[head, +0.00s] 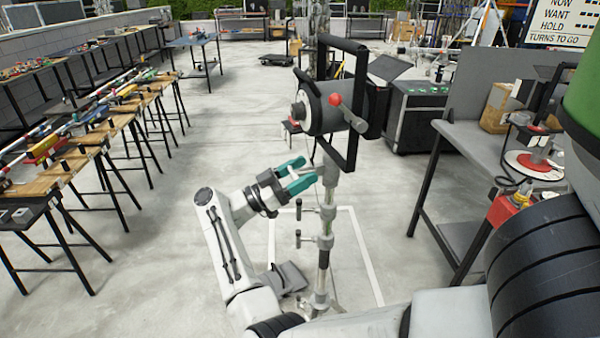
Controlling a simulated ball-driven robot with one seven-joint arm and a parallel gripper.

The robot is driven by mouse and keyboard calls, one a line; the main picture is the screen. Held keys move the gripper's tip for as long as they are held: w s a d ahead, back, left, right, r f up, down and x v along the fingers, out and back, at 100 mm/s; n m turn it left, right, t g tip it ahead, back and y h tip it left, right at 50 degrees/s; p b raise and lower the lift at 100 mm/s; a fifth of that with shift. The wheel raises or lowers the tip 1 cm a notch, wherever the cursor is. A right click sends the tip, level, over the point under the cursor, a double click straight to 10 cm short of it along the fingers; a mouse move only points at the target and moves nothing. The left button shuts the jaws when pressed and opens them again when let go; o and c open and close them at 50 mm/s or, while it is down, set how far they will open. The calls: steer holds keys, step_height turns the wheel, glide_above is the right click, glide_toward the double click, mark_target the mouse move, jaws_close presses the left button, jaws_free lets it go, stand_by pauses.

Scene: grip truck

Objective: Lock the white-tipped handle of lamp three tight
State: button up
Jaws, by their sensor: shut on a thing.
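A lamp with a grey cylindrical body (330,108) hangs in a black yoke (355,140) on top of an upright metal stand (326,215). A red-ball lever (345,112) sticks out of its side. No number shows on it. My gripper (308,172), with teal fingers, reaches the top of the stand from the left, just below the lamp. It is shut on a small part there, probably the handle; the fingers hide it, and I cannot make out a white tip. Two dark-tipped handles stick out left from the stand below, an upper one (298,209) and a lower one (298,237).
Trestle tables with rods and tools (110,115) line the left. A grey workbench (490,150) stands close on the right, with a red-and-white round plate on it. A sign (565,22) at top right is cut off.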

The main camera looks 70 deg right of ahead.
steer(key=c, duration=0.4)
steer(key=shift+f+b, duration=0.15)
steer(key=shift+b, duration=0.35)
